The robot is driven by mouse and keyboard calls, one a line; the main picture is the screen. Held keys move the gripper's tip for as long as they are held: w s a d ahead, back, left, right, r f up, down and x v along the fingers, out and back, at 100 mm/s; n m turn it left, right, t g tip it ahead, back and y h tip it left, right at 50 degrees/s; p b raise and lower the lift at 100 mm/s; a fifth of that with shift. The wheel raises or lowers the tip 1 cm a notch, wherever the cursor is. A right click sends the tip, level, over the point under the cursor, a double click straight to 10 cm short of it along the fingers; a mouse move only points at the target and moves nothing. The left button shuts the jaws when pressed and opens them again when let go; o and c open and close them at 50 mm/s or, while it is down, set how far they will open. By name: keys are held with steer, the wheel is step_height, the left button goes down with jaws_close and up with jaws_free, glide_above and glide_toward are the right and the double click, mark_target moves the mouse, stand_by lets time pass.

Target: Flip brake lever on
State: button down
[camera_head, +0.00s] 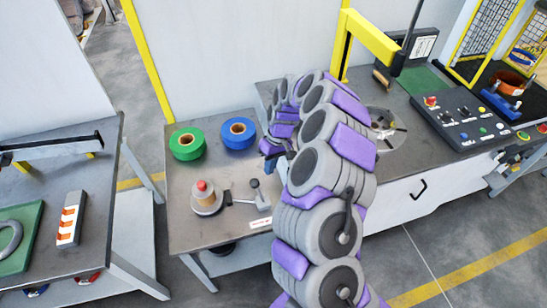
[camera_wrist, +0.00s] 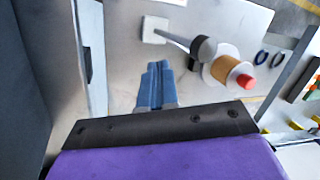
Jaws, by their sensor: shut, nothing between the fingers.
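The brake lever stands on the small grey table in the head view, with a rod and a dark round knob (camera_head: 254,184). It is beside a tan spool with a red top (camera_head: 205,194). In the wrist view a thin rod (camera_wrist: 175,40) and a dark cylindrical end (camera_wrist: 203,48) show beside the red-topped spool (camera_wrist: 232,74). Which way the lever is thrown is unclear. My gripper (camera_head: 272,161) is up and to the right of the knob in the head view. Its blue fingers (camera_wrist: 158,68) are closed together, empty, and apart from the lever in the wrist view.
A green roll (camera_head: 187,154) and a blue roll (camera_head: 238,144) lie at the back of the small table. A larger bench on the right carries a control panel (camera_head: 462,120) and a yellow post (camera_head: 345,45). A left table (camera_head: 95,175) stands across a gap.

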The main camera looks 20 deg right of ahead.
steer(key=s+a+h+p, duration=0.1)
steer(key=a+p, duration=0.1)
steer(key=a, duration=0.4)
steer(key=shift+f+p, duration=0.25)
steer(key=shift+p, duration=0.05)
stand_by(0.7)
steer(key=shift+a+r, duration=0.1)
